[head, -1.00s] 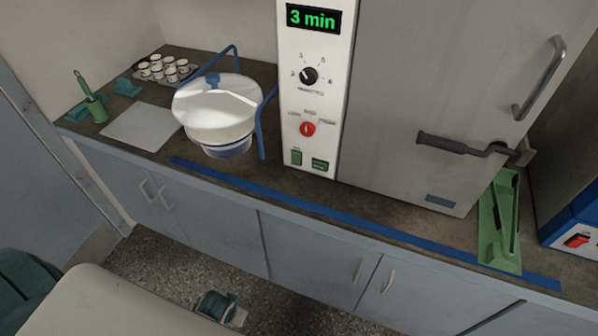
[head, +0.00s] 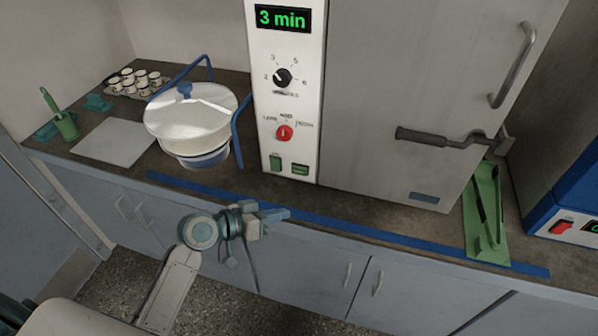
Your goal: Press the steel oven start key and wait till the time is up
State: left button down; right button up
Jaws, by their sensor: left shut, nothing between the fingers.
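The steel oven (head: 400,80) stands at the back of the counter with its door shut. Its white control panel (head: 262,100) has a display (head: 283,18) reading "3 min", a black dial (head: 283,78) and a red knob (head: 284,133). Two green keys sit at the panel's bottom, a narrow upright one (head: 275,162) and a wider one (head: 300,169); their lettering is too small to read. My left gripper (head: 278,214) is shut and empty, in front of and below the keys, apart from them, near the counter's front edge. My right gripper is not in view.
A white lidded vessel (head: 190,118) with blue handles stands left of the panel. A cup tray (head: 139,82), a pale board (head: 112,141) and a green pot (head: 66,125) lie farther left. A green tray (head: 485,215) and a blue device (head: 575,215) are right. Blue tape (head: 370,234) lines the counter's edge.

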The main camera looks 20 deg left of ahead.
pick_arm(q)
jog(key=shift+w+r+t+h, duration=0.3)
jog(key=shift+w+r, duration=0.3)
jog(key=shift+w, duration=0.05)
jog(key=shift+w, duration=0.15)
jog(key=b, duration=0.1)
send_near(307, 176)
jog(key=d, duration=0.1)
jog(key=w+d+f, duration=0.1)
jog(key=d, duration=0.1)
jog(key=shift+w+d+f, duration=0.15)
jog(key=shift+f, duration=0.1)
jog(key=shift+w, duration=0.7)
jog(key=shift+r, duration=0.1)
jog(key=shift+w+b, duration=0.1)
jog(key=shift+b, duration=0.25)
dwell(0.6)
jog(key=shift+w, duration=0.35)
